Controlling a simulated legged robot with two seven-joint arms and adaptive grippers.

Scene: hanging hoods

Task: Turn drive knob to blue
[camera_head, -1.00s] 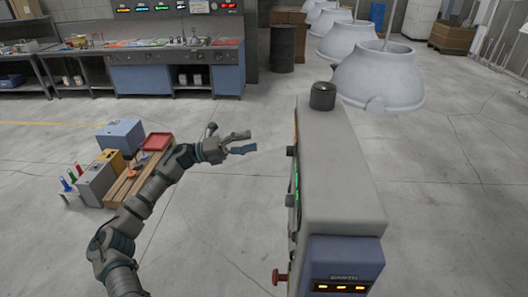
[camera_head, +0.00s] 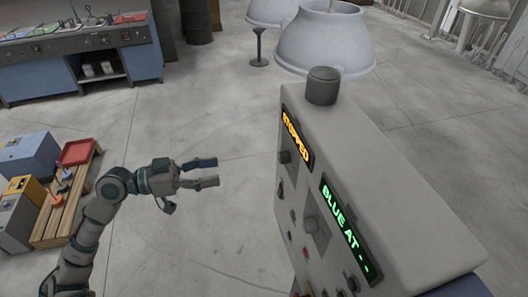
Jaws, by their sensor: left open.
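A grey control cabinet (camera_head: 390,190) stands at the right in the head view. I cannot tell which is the drive knob. My left gripper (camera_head: 217,173) is open and empty, left of the cabinet face and apart from it, its fingers pointing right towards it. My right gripper is not in view.
A dark cylinder (camera_head: 322,86) stands on the cabinet top. A wooden pallet (camera_head: 62,212) with boxes and a red tray (camera_head: 78,152) is at the left. White hanging hoods (camera_head: 325,40) and a workbench (camera_head: 75,65) are at the back.

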